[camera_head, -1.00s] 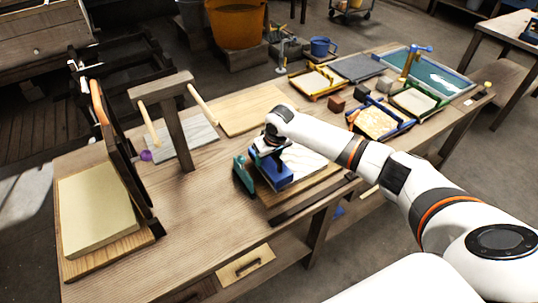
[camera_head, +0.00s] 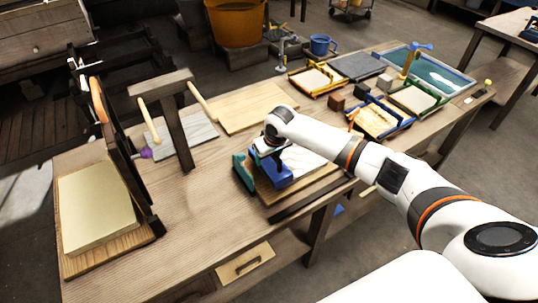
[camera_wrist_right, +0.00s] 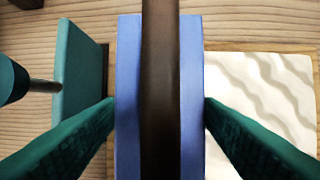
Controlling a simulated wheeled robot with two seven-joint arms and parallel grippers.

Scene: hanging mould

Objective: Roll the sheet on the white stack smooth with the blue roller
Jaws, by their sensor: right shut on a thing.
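My right gripper (camera_wrist_right: 160,115) is shut on the blue roller (camera_wrist_right: 130,100), one green finger on each side of its dark middle bar. In the head view the blue roller (camera_head: 279,173) is under my right wrist, at the left part of the white stack (camera_head: 302,158). The sheet on the stack looks white and wavy in the wrist view (camera_wrist_right: 265,95), to the right of the roller. I cannot tell whether the roller touches the sheet. My left gripper is not in view.
A teal block (camera_head: 242,174) stands just left of the roller; it also shows in the wrist view (camera_wrist_right: 78,70). A wooden post frame (camera_head: 178,135) and a pale board (camera_head: 95,208) are on the left. Several framed trays (camera_head: 415,99) fill the back right.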

